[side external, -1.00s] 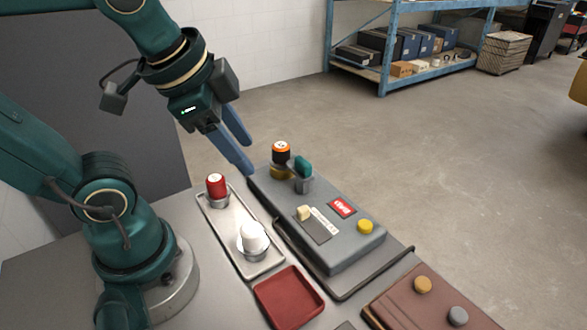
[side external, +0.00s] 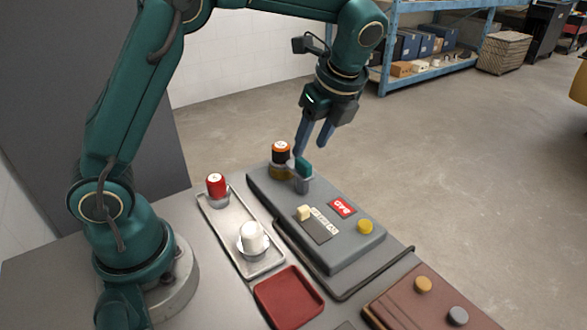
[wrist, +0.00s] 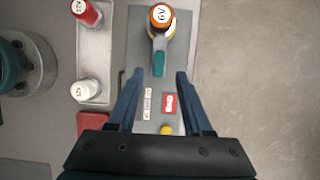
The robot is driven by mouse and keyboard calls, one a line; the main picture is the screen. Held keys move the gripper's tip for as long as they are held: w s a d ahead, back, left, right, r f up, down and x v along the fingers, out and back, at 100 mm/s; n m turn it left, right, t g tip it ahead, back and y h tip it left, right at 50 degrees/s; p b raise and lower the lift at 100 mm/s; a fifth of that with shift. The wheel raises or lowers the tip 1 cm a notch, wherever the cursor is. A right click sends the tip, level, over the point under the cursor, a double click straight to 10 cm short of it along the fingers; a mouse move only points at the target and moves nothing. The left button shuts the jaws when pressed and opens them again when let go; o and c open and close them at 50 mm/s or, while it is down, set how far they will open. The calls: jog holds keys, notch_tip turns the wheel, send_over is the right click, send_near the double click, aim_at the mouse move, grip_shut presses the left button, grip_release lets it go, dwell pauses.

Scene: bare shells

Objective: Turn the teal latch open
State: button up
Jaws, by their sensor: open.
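The teal latch (side external: 304,167) stands on a grey mount near the far end of the grey panel box (side external: 335,252). In the wrist view the teal latch (wrist: 159,64) lies lengthwise, just beyond the fingertips and roughly centred between them. My gripper (side external: 311,149) is open above the latch, blue fingers pointing down. In the wrist view my gripper (wrist: 157,73) shows its fingers spread with nothing between them. I cannot tell from these views whether a finger touches the latch.
An orange-topped cylinder (side external: 281,150) stands close behind the latch. A metal tray (side external: 225,229) with a red cylinder (side external: 216,184) and a white one (side external: 252,236) lies left of the box. A yellow knob (side external: 365,227) and a slider knob (side external: 304,212) sit on the box. A red tray (side external: 288,297) lies in front.

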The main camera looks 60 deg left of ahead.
aim_at(304, 161)
jog(key=shift+x, duration=2.65)
jog(key=shift+d, duration=0.15)
grip_shut()
